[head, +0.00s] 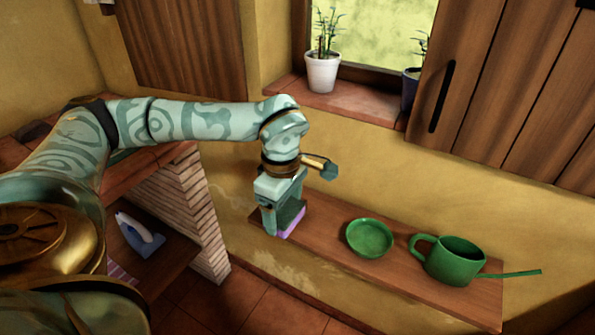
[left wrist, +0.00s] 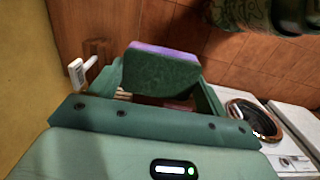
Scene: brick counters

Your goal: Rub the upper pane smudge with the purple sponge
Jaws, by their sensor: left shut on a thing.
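My left gripper (head: 284,220) is shut on the purple sponge (head: 292,221), over the left end of the wooden shelf (head: 330,218). The sponge has a purple layer and a dark green layer. It also shows between the fingers of the left gripper (left wrist: 165,85) in the left wrist view, where the sponge (left wrist: 162,72) is seen side-on. I cannot tell whether it touches the shelf. The window pane (head: 385,28) is at the top, cut by the frame edge; I cannot make out a smudge on it. My right gripper is not in view.
A green bowl (head: 369,238) and a green watering can (head: 452,262) stand on the shelf. A white pot (head: 322,72) and a dark pot (head: 410,88) stand on the window sill (head: 365,108). An iron (head: 138,236) is lower left.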

